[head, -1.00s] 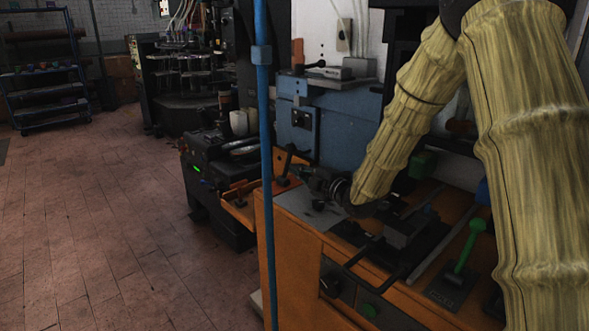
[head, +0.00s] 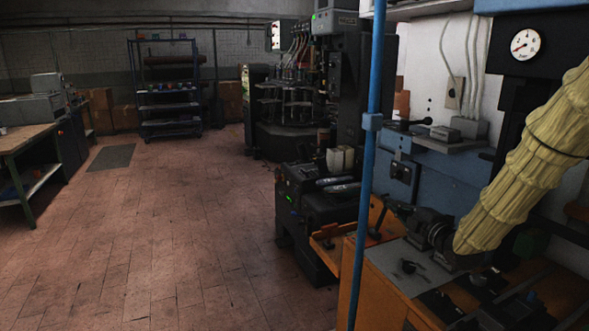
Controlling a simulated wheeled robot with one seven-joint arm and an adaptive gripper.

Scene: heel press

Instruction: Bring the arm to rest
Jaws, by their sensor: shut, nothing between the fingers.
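My arm, in its yellow ribbed sleeve, comes in from the right edge of the head view and slants down to the left. At its end my dark gripper (head: 398,209) points left and a little up, above the orange-sided press bench. The fingers are small and dark against the bench, and they look shut with nothing held.
The orange-sided press bench (head: 378,281) lies under my gripper. A blue upright pole (head: 369,150) stands just left of it, and a blue machine body (head: 411,181) behind. A gauge (head: 525,44) is at upper right. Open tiled floor (head: 170,235) spreads left.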

